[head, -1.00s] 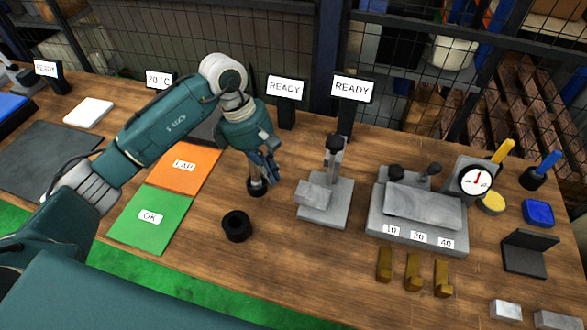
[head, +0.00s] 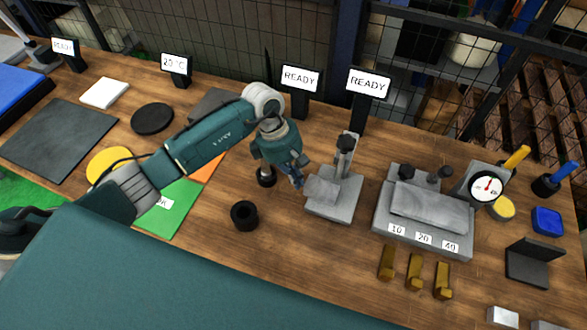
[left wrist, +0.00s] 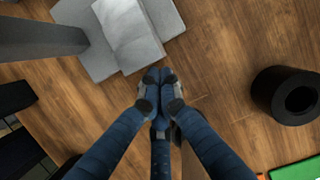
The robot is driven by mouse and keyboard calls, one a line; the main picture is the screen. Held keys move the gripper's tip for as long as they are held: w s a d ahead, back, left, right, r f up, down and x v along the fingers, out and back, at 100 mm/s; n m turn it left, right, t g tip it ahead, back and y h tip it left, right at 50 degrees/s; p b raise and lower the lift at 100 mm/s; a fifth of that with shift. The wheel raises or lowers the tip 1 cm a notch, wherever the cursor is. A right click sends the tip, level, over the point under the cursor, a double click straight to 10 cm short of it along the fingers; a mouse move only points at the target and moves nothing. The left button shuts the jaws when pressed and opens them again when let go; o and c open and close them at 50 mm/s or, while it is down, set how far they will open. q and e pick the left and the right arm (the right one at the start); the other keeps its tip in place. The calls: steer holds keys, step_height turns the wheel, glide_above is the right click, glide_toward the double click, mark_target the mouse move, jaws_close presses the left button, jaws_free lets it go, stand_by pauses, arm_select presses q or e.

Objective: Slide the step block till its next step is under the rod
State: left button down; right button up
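A grey stand (head: 343,208) in the middle of the bench has a flat base and an upright post with a black-topped rod (head: 345,146). A lighter grey block (head: 321,190), which looks like the step block, sits on its base; its steps are hard to make out. In the left wrist view the block (left wrist: 130,32) lies just beyond the fingertips. My left gripper (head: 297,180) is close to the block's left side. Its fingers (left wrist: 159,76) are together with nothing seen between them. Contact with the block cannot be told. My right gripper is not in view.
A grey fixture (head: 424,235) marked 10, 20, 40 stands to the right, with brass pieces (head: 415,272) in front. Wood is bare before the stand.

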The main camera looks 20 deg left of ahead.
mark_target(311, 184)
arm_select(q)
steer(key=shift+f, duration=0.1)
steer(key=shift+d, duration=0.35)
steer(key=shift+d+f+b, duration=0.1)
steer(key=shift+d+b, duration=0.75)
steer(key=shift+d, duration=0.9)
steer(key=shift+s, duration=0.1)
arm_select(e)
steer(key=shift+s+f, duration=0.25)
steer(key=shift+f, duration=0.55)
arm_select(q)
steer(key=shift+r, duration=0.2)
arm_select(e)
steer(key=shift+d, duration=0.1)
